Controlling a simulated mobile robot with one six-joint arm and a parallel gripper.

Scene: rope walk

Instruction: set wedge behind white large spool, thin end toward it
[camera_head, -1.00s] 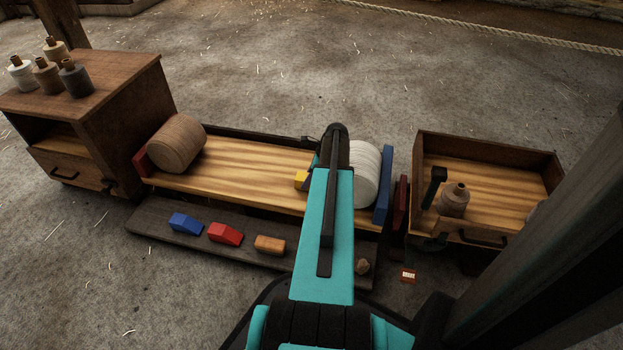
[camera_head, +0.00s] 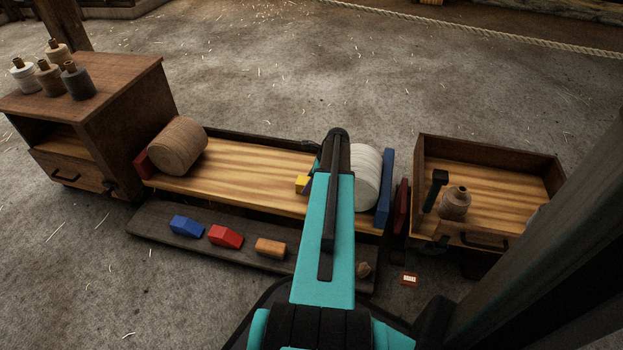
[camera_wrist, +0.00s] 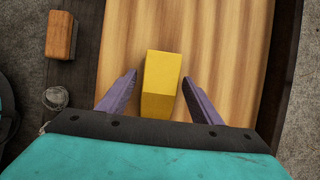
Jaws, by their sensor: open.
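The white large spool (camera_head: 367,178) stands on its side at the right end of the striped wooden bed, partly hidden by my arm. A yellow wedge (camera_head: 302,184) lies on the bed just left of it. In the wrist view the yellow wedge (camera_wrist: 162,75) sits between the fingers of my gripper (camera_wrist: 159,77), which are open with a gap on each side. Its darker, sloping face is toward my palm, on the spool's side. Whether the wedge touches the spool is hidden by my arm.
A blue board (camera_head: 385,188) stands right of the spool. A brown spool (camera_head: 177,145) rests at the bed's left end against a red block (camera_head: 145,163). Blue (camera_head: 186,225), red (camera_head: 225,236) and orange (camera_head: 270,247) wedges lie on the dark front plank (camera_head: 150,224). The bed's middle is clear.

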